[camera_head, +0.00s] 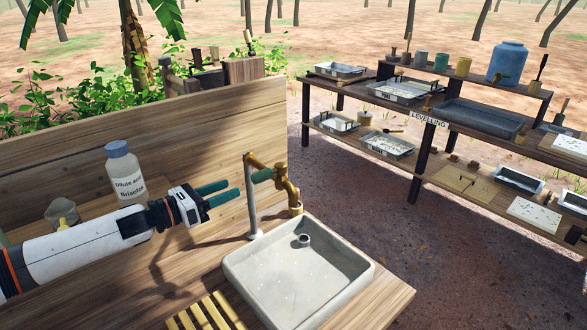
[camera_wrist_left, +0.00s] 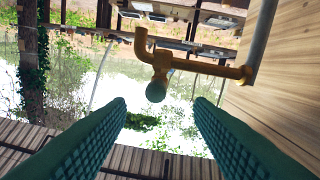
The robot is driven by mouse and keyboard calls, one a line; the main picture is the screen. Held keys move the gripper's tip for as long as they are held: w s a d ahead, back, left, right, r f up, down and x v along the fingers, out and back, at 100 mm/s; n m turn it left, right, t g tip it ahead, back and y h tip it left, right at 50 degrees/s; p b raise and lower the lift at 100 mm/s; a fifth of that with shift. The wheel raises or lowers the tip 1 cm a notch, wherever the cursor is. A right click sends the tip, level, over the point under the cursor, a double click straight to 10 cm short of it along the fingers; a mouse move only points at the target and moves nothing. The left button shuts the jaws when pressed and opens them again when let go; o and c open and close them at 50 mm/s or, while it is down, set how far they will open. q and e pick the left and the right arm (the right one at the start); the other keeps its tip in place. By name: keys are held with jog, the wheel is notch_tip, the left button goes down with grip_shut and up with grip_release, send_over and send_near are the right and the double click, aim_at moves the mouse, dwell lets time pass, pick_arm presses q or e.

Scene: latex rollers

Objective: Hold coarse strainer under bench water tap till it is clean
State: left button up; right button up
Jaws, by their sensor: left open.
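The brass bench water tap (camera_head: 284,185) stands on a grey post over a pale sink (camera_head: 290,280). A round green knob (camera_head: 262,175) sticks out from the tap toward my left gripper. My left gripper (camera_head: 234,187) is open and empty, with its green fingers pointing at the knob from the left. In the left wrist view, the tap (camera_wrist_left: 162,62) and its knob (camera_wrist_left: 156,91) lie ahead of the gap between the textured fingers (camera_wrist_left: 158,104), apart from them. I see no water running. I cannot make out a coarse strainer, and my right gripper is out of view.
A yellow slatted rack (camera_head: 207,312) lies left of the sink. A wooden backboard (camera_head: 240,110) rises behind. A far shelf (camera_head: 412,150) holds trays and jars.

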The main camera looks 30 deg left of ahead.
aim_at(252, 178)
pick_arm(q)
jog(key=x, duration=0.2)
jog(key=b+x, duration=0.1)
jog(key=shift+w+d+r, duration=0.25)
jog(key=shift+w, duration=0.1)
jog(key=shift+x, duration=0.8)
jog(key=shift+w+d+r+p, duration=0.1)
jog(key=shift+w+d+p, duration=0.2)
jog(key=shift+w+p, duration=0.35)
jog(key=p+x, duration=0.2)
jog(key=x, duration=0.1)
jog(key=shift+w+d, duration=0.1)
jog(key=shift+w+d+f, duration=0.25)
jog(key=shift+w+d, duration=0.15)
jog(key=shift+w, duration=0.25)
jog(key=shift+c, duration=0.6)
